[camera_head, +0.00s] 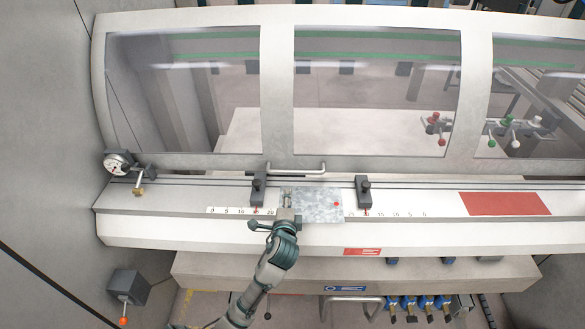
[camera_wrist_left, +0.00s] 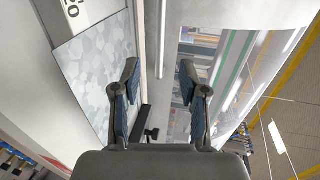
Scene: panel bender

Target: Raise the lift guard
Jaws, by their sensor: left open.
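The lift guard (camera_head: 278,90) is a pale frame with large clear windows, and it stands lowered behind the machine's front ledge. Its bar handle (camera_head: 296,171) runs along the guard's lower edge. My left gripper (camera_head: 287,196) is just in front of the handle, over the ledge, and looks apart from it. In the left wrist view my left gripper (camera_wrist_left: 158,85) is open and empty, and the handle (camera_wrist_left: 162,40) shows as a thin light bar in line with the gap between the fingers. The guard's window (camera_wrist_left: 205,60) lies to the right there. My right gripper is not in view.
A grey metal sheet (camera_head: 320,204) lies on the ledge beside my gripper. Two dark clamps (camera_head: 258,187) (camera_head: 363,191) stand on either side. A dial gauge (camera_head: 117,162) is at the left end, and a red plate (camera_head: 505,203) lies at the right.

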